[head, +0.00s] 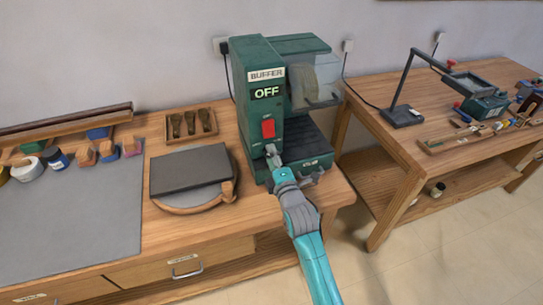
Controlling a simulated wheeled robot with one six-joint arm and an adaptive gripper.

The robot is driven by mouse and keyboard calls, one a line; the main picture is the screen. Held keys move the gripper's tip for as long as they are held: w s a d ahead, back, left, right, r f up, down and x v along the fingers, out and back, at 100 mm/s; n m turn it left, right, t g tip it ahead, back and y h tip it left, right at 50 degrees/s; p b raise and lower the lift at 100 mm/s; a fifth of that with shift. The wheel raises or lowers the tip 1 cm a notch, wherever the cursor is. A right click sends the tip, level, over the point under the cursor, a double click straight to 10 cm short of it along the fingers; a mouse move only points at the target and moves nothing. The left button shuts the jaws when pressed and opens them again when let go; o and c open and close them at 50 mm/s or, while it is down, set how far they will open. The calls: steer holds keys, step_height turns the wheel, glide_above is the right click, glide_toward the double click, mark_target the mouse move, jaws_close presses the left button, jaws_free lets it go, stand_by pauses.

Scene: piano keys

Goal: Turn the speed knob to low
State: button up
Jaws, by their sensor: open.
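The green buffer machine (245,95) stands at the right end of the wooden workbench. Its label reads BUFFER and its display (267,92) reads OFF. A red switch (268,128) is on its front face. My gripper (271,151) is at the front face just below the red switch, with my teal arm reaching up from the bottom of the view. The gripper is open, though its fingers are small here. I cannot make out the speed knob; my gripper covers the area below the switch. Whether the gripper touches the machine is not clear.
A dark slab on a round wooden board (190,172) lies left of the machine. A tray of brushes (191,124) stands behind it. A grey mat (75,215) and several small jars are farther left. A second table (395,145) with a lamp stands right, past a gap.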

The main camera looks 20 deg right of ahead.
steer(key=s, duration=0.7)
steer(key=shift+s, duration=0.2)
steer(key=shift+r, duration=0.1)
steer(key=s+f+m+g, duration=0.1)
steer(key=s+f+m, duration=0.35)
steer(key=s, duration=0.75)
steer(key=s+f+m+g, duration=0.1)
steer(key=s+f+m, duration=0.35)
steer(key=s, duration=0.75)
steer(key=s+r+m, duration=0.2)
steer(key=s+m, duration=0.2)
steer(key=s, duration=0.7)
steer(key=s+r+m+g, duration=0.1)
steer(key=s+r+m, duration=0.2)
steer(key=s, duration=0.7)
steer(key=shift+s+m, duration=0.4)
steer(key=shift+m, duration=0.7)
steer(key=shift+a+r, duration=0.1)
